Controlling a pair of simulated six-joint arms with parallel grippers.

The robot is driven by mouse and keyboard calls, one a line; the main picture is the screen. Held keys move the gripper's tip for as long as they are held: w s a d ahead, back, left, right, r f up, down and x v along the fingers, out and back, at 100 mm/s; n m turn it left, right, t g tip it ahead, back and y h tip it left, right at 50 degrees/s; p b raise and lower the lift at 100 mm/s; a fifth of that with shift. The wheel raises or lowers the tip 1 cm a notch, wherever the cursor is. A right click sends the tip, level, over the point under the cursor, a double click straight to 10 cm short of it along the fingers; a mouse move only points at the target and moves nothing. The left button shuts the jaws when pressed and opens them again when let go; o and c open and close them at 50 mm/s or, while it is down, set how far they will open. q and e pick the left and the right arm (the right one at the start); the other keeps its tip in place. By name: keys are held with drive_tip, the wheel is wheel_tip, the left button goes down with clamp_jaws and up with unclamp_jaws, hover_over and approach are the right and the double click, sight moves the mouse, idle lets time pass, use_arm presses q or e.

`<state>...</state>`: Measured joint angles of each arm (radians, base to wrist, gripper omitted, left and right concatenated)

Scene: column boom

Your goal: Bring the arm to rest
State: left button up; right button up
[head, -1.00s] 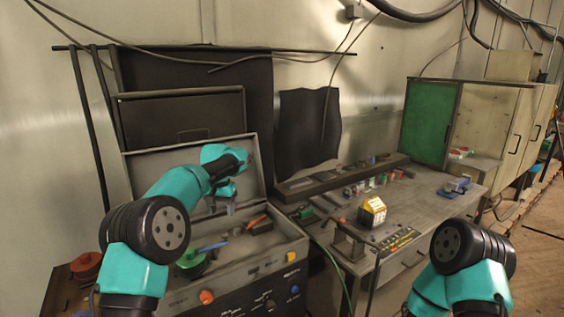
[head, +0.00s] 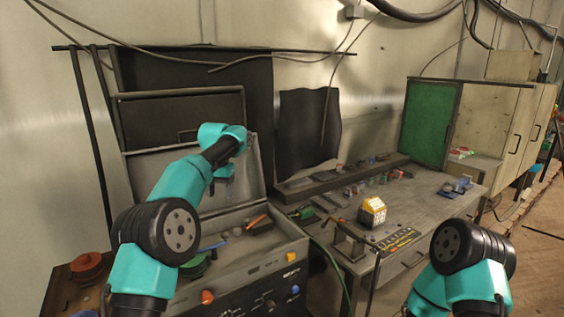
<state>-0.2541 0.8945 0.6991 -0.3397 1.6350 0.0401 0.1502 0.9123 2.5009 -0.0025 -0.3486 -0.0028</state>
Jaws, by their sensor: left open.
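My left arm reaches up from the lower left of the head view. Its gripper (head: 222,188) hangs below the teal wrist, in front of the raised lid of the grey case (head: 290,256). The gripper is small and partly hidden by its own wrist, open, with nothing seen between its fingers. It is above the case's tray and apart from the tools in it. My right arm shows only as a teal and black elbow at the lower right. Its gripper is out of view.
In the case lie a blue-handled tool (head: 212,245) and an orange-handled one (head: 256,220). A red spool (head: 88,264) stands left of my arm. On the workbench (head: 412,210) are a yellow-and-white box (head: 372,211) and a vise (head: 347,240). A green panel (head: 428,122) stands behind.

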sight(225, 233)
use_arm(q)
wheel_tip(225, 233, down, 16)
drive_tip(key=shift+f, duration=0.25)
drive_tip(key=shift+s+d+r+m, duration=0.2)
drive_tip(key=shift+s+m, duration=0.1)
drive_tip(key=shift+m, duration=0.4)
drive_tip(key=shift+s+d+m, duration=0.1)
drive_tip(key=shift+s+m, duration=0.15)
drive_tip(key=shift+m, duration=0.45)
drive_tip(key=shift+s+d+m, duration=0.1)
drive_tip(key=shift+s+m, duration=0.1)
drive_tip(key=shift+m, duration=0.5)
drive_tip(key=shift+a, duration=0.15)
